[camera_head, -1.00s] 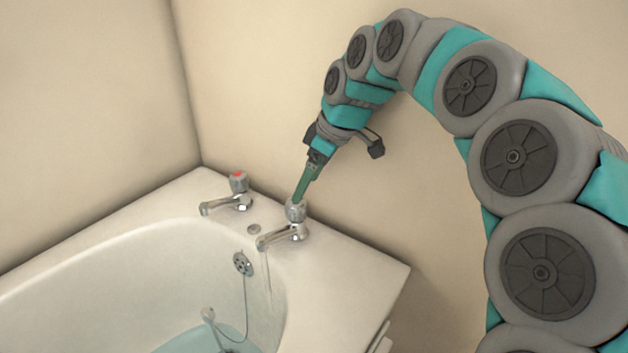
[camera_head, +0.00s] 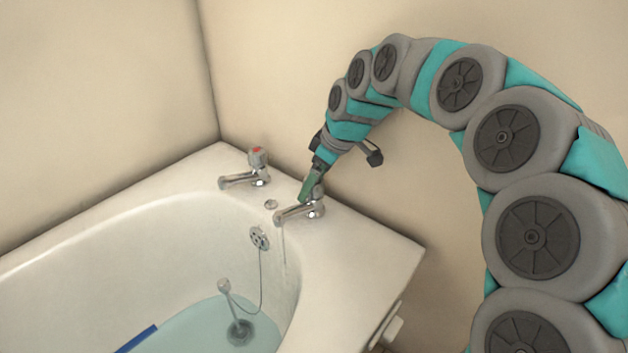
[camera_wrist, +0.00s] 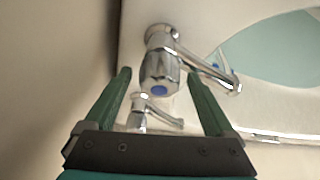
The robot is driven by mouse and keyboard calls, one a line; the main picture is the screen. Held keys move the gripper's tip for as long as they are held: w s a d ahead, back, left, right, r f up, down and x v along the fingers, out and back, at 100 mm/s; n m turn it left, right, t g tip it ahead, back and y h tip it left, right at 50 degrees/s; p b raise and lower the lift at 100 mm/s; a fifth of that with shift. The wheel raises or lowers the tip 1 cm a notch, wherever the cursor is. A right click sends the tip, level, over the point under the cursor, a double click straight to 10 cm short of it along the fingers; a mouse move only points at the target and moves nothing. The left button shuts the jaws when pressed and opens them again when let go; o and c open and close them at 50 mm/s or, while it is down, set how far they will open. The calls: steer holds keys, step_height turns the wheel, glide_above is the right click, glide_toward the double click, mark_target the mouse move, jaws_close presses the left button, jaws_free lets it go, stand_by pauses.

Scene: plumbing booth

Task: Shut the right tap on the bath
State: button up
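The right tap (camera_head: 300,211) is chrome and stands on the bath's (camera_head: 375,245) corner ledge. A thin stream of water runs from its spout. In the wrist view its faceted handle (camera_wrist: 159,72) has a blue cap and faces me. My gripper (camera_head: 311,186) is over this handle and partly hides it in the head view. In the wrist view the green fingers of my gripper (camera_wrist: 160,74) are open, one on each side of the handle, with visible gaps. The left tap (camera_head: 243,178) has a red cap; a tap also shows beyond the fingers in the wrist view (camera_wrist: 152,112).
Walls (camera_head: 300,60) close in behind and to the left of the bath. A blue strip (camera_head: 137,339) shows at the bottom edge. The ledge right of the tap is clear.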

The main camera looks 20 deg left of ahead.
steer(key=c, duration=1.3)
steer(key=shift+m, duration=0.3)
steer(key=m+t, duration=0.1)
steer(key=m, duration=0.3)
steer(key=shift+m+t+h, duration=0.3)
steer(key=shift+t+h, duration=0.1)
steer(key=m+h, duration=0.1)
steer(key=m, duration=0.2)
steer(key=m+t+h, duration=0.1)
steer(key=m, duration=0.2)
steer(key=m+h, duration=0.1)
steer(key=m, duration=0.2)
steer(key=m+t+h, duration=0.1)
steer(key=m, duration=0.2)
steer(key=shift+a+m, duration=0.1)
steer(key=shift+m, duration=0.2)
steer(key=shift+m+g+h, duration=0.3)
steer(key=shift+m+h, duration=0.7)
steer(key=shift+m, duration=1.2)
